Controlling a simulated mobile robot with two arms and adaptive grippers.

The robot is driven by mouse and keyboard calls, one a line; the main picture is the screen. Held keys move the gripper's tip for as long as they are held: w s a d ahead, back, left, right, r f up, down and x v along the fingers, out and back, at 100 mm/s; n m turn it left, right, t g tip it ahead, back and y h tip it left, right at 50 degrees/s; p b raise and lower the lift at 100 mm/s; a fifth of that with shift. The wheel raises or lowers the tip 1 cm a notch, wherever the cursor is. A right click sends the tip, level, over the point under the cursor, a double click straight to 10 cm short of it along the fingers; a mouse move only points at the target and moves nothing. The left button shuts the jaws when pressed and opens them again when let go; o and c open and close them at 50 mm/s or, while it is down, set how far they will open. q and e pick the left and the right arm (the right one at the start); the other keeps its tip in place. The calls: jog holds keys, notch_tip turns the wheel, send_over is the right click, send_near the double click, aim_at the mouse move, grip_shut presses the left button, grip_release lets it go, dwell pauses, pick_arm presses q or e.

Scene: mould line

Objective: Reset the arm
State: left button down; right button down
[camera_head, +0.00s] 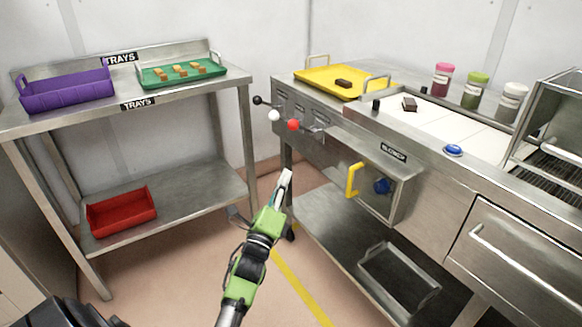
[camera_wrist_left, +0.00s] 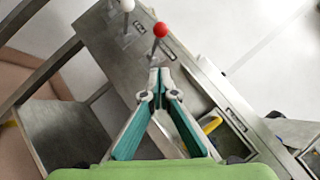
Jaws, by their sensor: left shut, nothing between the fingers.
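My left gripper (camera_head: 286,178) is in the middle of the head view, on a green and black arm reaching up from below. It is in front of the steel counter and below the lever panel. In the left wrist view its teal-padded fingers (camera_wrist_left: 160,76) meet at the tips with nothing between them. A red-knobbed lever (camera_head: 293,125) is above the gripper and also shows just beyond the fingertips in the wrist view (camera_wrist_left: 160,29). My right gripper is not in view.
A white knob (camera_head: 274,116) and a black knob (camera_head: 258,100) are beside the red one. A yellow handle (camera_head: 352,180) sticks out right of the gripper. A yellow tray (camera_head: 318,87) is on the counter. A steel shelf unit (camera_head: 190,187) stands left, with open floor between.

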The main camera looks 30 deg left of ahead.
pick_arm(q)
jog(key=shift+s+d+f, duration=0.1)
jog(key=shift+s+f, duration=0.05)
jog(key=shift+s, duration=0.55)
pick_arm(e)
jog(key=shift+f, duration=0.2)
